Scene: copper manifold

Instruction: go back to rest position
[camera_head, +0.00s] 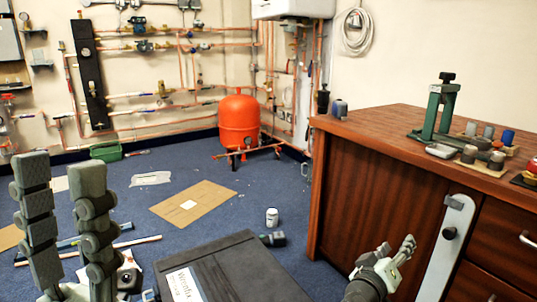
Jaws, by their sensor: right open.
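My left gripper (59,166) is large and close at the lower left of the head view. Its two grey segmented fingers point up and stand apart, with only floor and background between them. My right gripper (396,247) is lower right of centre, in front of the wooden cabinet. It is small in the picture, open, with nothing visible in it.
The wooden cabinet (370,190) fills the right side, with a green press (437,108) on top. A black case (235,268) lies at bottom centre. A red tank (239,120) stands by the piped wall. Cardboard (215,200) lies on the blue floor.

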